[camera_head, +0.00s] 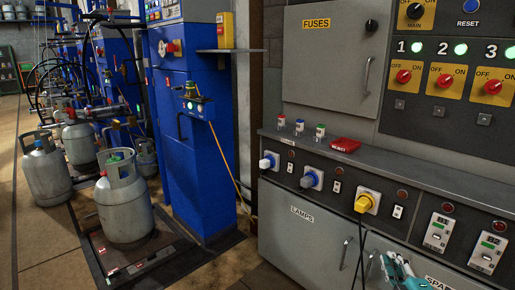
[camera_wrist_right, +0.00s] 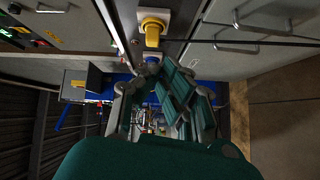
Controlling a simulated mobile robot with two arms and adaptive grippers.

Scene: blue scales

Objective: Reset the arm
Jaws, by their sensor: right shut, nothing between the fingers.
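The yellow plug also shows at the top of the wrist view (camera_wrist_right: 153,35). My left gripper is not in view.
A control panel with switches (camera_head: 455,75) and a FUSES cabinet (camera_head: 330,55) stand on the right. Blue machines (camera_head: 190,130) and grey gas cylinders (camera_head: 125,205) stand left. Floor shows at far left.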

